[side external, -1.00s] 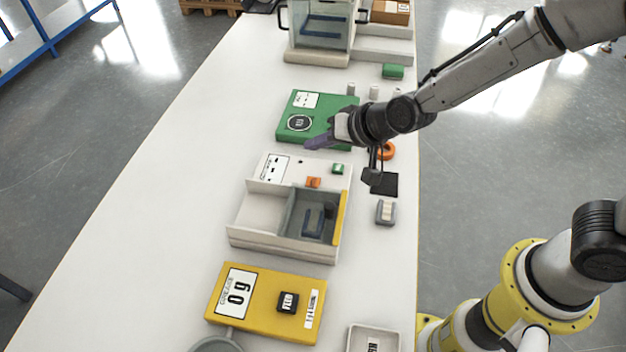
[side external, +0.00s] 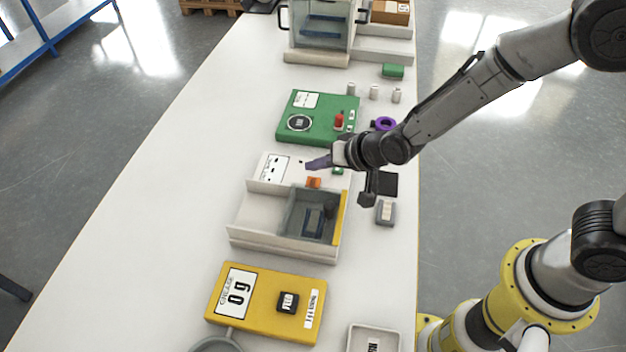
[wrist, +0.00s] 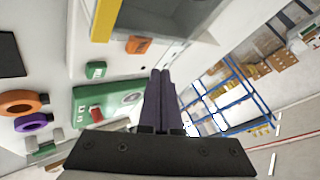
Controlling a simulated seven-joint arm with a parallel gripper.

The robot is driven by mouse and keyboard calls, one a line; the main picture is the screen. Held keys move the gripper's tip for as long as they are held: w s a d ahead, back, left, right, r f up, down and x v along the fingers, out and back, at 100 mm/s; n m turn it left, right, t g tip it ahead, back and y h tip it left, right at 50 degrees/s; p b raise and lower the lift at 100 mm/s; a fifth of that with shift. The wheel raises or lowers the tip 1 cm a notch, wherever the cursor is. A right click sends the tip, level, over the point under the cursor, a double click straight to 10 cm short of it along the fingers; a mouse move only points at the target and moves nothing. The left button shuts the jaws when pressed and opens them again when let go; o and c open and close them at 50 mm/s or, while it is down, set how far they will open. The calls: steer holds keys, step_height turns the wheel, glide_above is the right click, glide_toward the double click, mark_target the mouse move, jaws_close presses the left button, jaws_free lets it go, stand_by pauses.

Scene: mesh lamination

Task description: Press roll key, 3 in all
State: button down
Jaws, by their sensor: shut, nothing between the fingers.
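My gripper (side external: 310,164) is shut and empty, its purple fingers pointing left over the back panel of the white open-topped unit (side external: 238,238). The fingers also show in the wrist view (wrist: 160,75). That unit has an orange key (side external: 313,182) and a green key (side external: 338,171), the green one partly hidden by my wrist. In the wrist view the orange key (wrist: 138,45) and green key (wrist: 96,70) are left of the fingertips, apart from them. A black key (side external: 288,302) with a small label sits on the yellow box (side external: 258,318). I cannot read which key is marked roll.
A green box (side external: 285,130) with a red knob (side external: 339,121) stands behind. A purple ring (side external: 386,124), a black pad (side external: 387,184) and a grey holder (side external: 386,212) lie along the right edge. A clear-sided cabinet (side external: 322,25) stands farther back. The table's left side is free.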

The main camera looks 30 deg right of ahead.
mark_target(307, 179)
steer(key=shift+f, duration=1.15)
steer(key=shift+f, duration=0.1)
stand_by(1.2)
steer(key=shift+f, duration=0.3)
steer(key=shift+f, duration=0.5)
stand_by(0.9)
steer(key=shift+r, duration=0.9)
steer(key=shift+r, duration=0.1)
steer(key=shift+r, duration=2.4)
